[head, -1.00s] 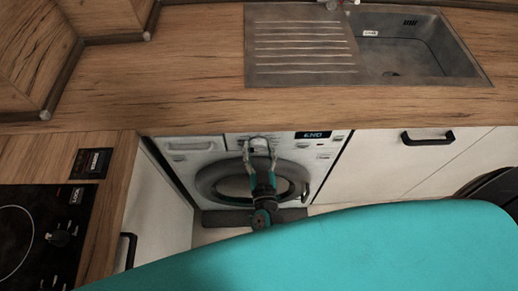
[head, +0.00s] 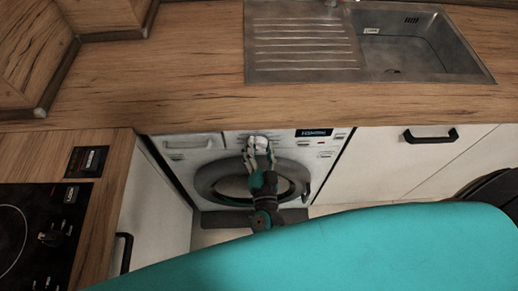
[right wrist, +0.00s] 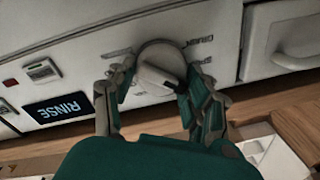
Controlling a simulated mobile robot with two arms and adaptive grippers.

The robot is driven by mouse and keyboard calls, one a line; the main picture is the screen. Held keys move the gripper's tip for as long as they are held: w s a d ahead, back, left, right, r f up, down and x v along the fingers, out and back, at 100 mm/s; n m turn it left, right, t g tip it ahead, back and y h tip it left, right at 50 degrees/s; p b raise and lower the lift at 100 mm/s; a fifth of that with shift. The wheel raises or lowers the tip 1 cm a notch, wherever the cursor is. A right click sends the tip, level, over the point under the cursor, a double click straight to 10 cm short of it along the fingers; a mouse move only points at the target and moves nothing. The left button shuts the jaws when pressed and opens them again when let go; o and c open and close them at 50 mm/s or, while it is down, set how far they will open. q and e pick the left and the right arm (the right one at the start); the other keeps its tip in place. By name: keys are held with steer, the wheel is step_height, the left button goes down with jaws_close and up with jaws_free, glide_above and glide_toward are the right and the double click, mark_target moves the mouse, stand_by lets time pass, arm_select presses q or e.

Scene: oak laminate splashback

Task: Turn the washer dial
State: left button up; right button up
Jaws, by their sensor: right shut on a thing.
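The white washer (head: 178,155) stands under the oak worktop, its round door (head: 208,183) shut. Its dial (right wrist: 163,58) is a round knob with a raised grip bar, tilted in the right wrist view. My right gripper (head: 258,145) is at the washer's control panel, shut on the dial, with one finger on each side of it. The fingers hide much of the dial in the head view. The panel display (right wrist: 64,109) reads RINSE in the right wrist view; in the head view its text is too small to read surely. My left gripper is not in view.
The worktop (head: 180,80) overhangs just above the panel. A steel sink (head: 385,50) is set into it. A black hob (head: 30,235) lies at the left. Cabinet doors with dark handles (head: 430,135) flank the washer. The detergent drawer (right wrist: 283,40) is beside the dial.

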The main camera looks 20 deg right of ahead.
steer(key=m+b, duration=0.1)
steer(key=m, duration=0.1)
steer(key=m+b, duration=0.1)
steer(key=m, duration=0.1)
steer(key=shift+s+d+f+m, duration=0.1)
steer(key=shift+f+m, duration=0.25)
steer(key=shift+m, duration=0.05)
steer(key=m+b, duration=0.2)
steer(key=m, duration=0.3)
steer(key=shift+h, duration=0.3)
steer(key=o, duration=0.9)
steer(key=shift+c, duration=0.2)
steer(key=o, duration=0.3)
steer(key=v, duration=1.2)
